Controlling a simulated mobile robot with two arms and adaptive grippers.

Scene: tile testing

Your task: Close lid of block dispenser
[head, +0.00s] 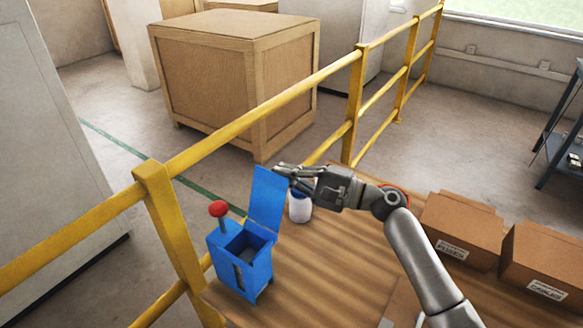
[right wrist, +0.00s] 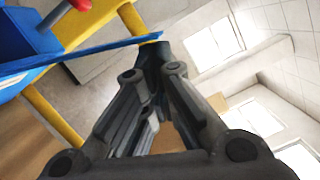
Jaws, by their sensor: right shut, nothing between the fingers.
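The blue block dispenser (head: 238,268) stands at the left end of the wooden table, with a red-knobbed lever (head: 219,210) on its left side. Its blue lid (head: 267,196) is open and stands up, tilted slightly right, above the box opening. My right gripper (head: 281,170) is shut and empty, with its fingertips at the upper right edge of the lid. In the right wrist view the lid (right wrist: 75,58) appears edge-on as a blue strip by the fingertips (right wrist: 150,55); I cannot tell whether they touch. My left gripper is not in view.
Cardboard boxes (head: 460,228) sit at the table's right. A yellow railing (head: 250,118) runs close behind the dispenser. The table's middle is mostly clear.

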